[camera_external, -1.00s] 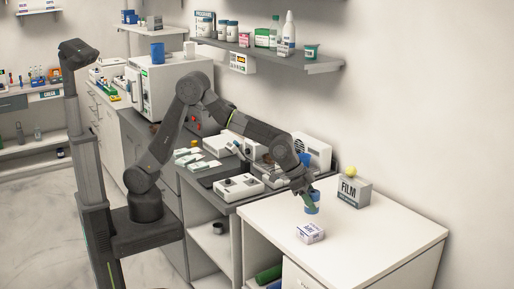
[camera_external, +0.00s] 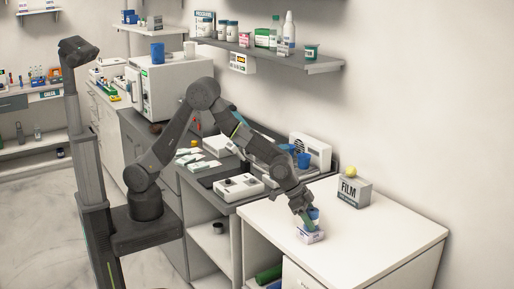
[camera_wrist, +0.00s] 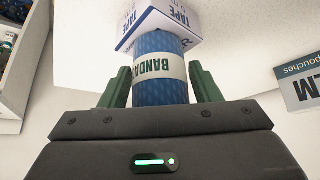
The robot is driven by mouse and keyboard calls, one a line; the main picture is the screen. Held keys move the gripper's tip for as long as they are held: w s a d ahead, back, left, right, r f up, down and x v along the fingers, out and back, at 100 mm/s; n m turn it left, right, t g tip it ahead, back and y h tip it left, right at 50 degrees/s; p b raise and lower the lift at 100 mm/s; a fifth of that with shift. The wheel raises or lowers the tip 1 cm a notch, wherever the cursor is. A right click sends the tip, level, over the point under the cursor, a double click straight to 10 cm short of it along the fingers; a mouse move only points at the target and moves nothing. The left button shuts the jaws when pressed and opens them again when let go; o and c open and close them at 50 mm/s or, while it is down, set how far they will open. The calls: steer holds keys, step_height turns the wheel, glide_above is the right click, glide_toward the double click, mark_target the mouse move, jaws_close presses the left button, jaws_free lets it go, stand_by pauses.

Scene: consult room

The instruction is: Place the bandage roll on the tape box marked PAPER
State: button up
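The blue bandage roll (camera_external: 314,213) with a white label is upright between the green fingers of my gripper (camera_external: 307,212). In the wrist view the roll (camera_wrist: 160,92) has a finger close against each side, and its label reads "BANDA". The white and purple tape box (camera_external: 310,237) lies on the white counter right below the roll. In the wrist view the box (camera_wrist: 150,18) shows the word "TAPE" just beyond the roll's far end. The word PAPER is not readable. The roll appears at the box top; I cannot tell whether they touch.
A grey and white FILM box (camera_external: 349,192) with a yellow ball (camera_external: 351,171) on it stands behind, to the right. The white counter (camera_external: 385,235) is clear to the right. A bench with a white device (camera_external: 238,187) is at the left, and a shelf (camera_external: 300,62) hangs above.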

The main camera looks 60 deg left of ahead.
steer(key=shift+o, duration=0.7)
steer(key=shift+r, duration=0.2)
steer(key=b+v, duration=0.1)
steer(key=v, duration=1.1)
steer(key=shift+b, duration=0.3)
steer(key=shift+f, duration=0.15)
